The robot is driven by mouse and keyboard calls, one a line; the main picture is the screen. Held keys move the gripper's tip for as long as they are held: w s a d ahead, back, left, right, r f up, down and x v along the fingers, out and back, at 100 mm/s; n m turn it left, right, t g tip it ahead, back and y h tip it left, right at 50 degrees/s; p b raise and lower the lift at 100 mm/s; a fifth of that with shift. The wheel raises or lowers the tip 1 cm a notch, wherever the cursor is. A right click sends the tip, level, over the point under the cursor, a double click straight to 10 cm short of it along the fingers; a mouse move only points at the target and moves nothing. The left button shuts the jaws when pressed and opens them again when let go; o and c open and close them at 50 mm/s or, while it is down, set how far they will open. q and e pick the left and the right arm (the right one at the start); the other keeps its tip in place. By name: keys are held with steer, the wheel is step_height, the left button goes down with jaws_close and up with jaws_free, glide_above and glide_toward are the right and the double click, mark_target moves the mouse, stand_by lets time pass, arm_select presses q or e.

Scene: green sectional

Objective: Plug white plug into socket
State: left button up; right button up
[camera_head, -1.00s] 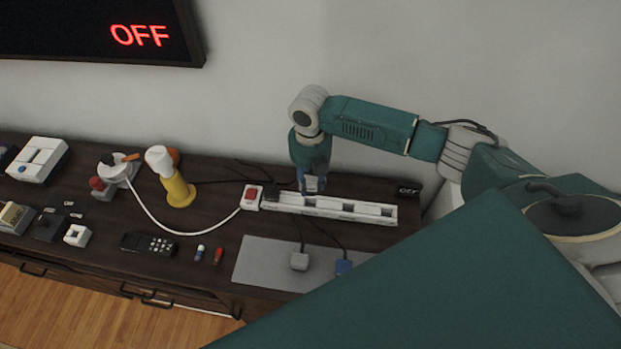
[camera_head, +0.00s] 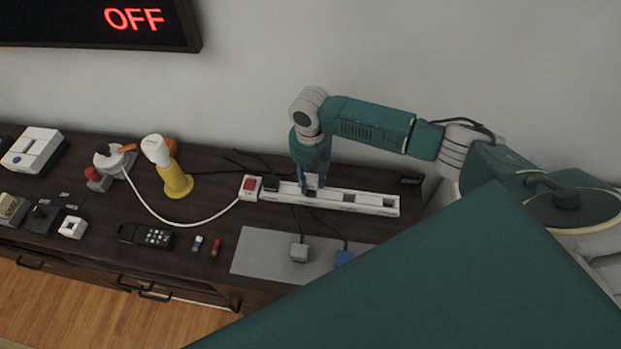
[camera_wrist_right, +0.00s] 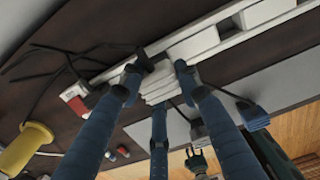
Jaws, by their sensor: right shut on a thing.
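The long white power strip (camera_head: 377,201) lies along the back of the cabinet top. My right gripper (camera_head: 314,188) points down at the strip, left of its middle. In the right wrist view its blue fingers (camera_wrist_right: 160,78) are shut on a white ridged block (camera_wrist_right: 158,88) at the strip. The left gripper is not in the head view.
A black plug (camera_head: 271,183) sits by the red switch (camera_head: 250,185) at the strip's left end. A yellow-and-white lamp (camera_head: 174,180), a remote (camera_head: 145,236) and several small devices stand to the left. A wall display reads OFF.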

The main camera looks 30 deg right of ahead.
mark_target(310, 186)
steer(key=shift+p, duration=0.75)
stand_by(1.1)
steer(key=shift+f+b, duration=1.2)
steer(key=shift+f, duration=0.7)
steer(key=o, duration=1.2)
steer(key=shift+r, duration=0.15)
step_height(310, 186, up, 12)
steer(key=shift+f, duration=0.1)
